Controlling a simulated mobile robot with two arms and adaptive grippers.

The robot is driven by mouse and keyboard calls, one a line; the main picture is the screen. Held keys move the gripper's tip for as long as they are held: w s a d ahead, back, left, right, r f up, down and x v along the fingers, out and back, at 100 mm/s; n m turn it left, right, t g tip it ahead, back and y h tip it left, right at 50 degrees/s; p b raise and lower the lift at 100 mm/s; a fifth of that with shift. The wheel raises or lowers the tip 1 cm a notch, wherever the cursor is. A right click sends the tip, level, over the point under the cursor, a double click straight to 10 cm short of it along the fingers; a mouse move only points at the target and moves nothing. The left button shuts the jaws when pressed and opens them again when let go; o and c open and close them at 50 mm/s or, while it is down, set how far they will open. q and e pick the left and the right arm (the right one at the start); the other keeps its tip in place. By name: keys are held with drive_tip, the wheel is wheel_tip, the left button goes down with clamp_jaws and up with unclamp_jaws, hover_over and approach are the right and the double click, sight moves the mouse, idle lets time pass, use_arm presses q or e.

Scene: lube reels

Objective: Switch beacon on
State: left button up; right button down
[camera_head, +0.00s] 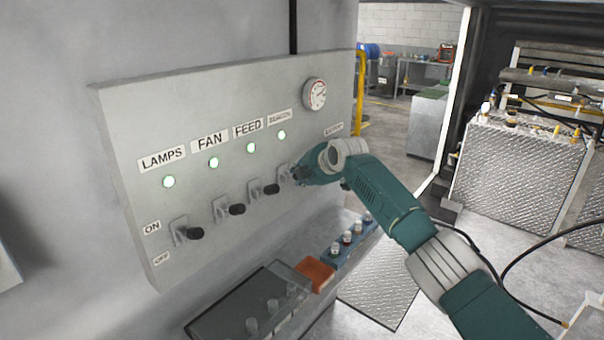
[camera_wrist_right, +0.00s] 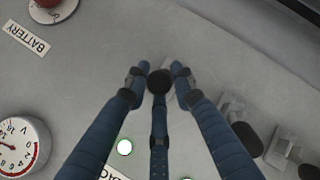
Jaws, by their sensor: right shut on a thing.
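The grey control panel (camera_head: 215,110) fills the left of the head view. Its beacon label (camera_head: 280,118) is partly legible, with a lit green lamp (camera_head: 282,134) below it. My right gripper (camera_head: 298,174) is at the beacon switch (camera_head: 284,170), whose knob it largely hides in the head view. In the right wrist view, the blue fingers close around the black beacon knob (camera_wrist_right: 159,82), and the lit green lamp (camera_wrist_right: 124,147) shows beside them. I cannot tell the lever's exact position. My left gripper is not in view.
Lamps (camera_head: 194,233), fan (camera_head: 236,209) and feed (camera_head: 270,188) switches line up to the left, under lit green lamps. A gauge (camera_head: 315,93) is at the panel's upper right. An orange box (camera_head: 315,273) and a clear-lidded tray (camera_head: 250,305) lie below.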

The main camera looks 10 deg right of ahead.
drive_tip(key=shift+d+g+h+p, duration=0.2)
drive_tip(key=shift+g+h+p, duration=0.1)
drive_tip(key=shift+g+p, duration=0.1)
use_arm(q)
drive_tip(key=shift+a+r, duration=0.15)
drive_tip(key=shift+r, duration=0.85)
use_arm(e)
drive_tip(key=shift+f, duration=0.2)
drive_tip(key=c, duration=1.5)
unclamp_jaws()
drive_tip(key=shift+d, duration=0.1)
drive_tip(key=shift+c, duration=0.2)
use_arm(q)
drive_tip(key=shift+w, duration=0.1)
use_arm(e)
drive_tip(key=shift+d+r, duration=0.1)
drive_tip(key=shift+r, duration=0.05)
drive_tip(key=shift+w, duration=0.1)
drive_tip(key=shift+r, duration=0.15)
drive_tip(key=shift+s+r, duration=0.4)
drive_tip(key=v, duration=1)
drive_tip(key=shift+s+d+r, duration=0.2)
drive_tip(key=shift+s+r, duration=0.05)
drive_tip(key=shift+s, duration=0.05)
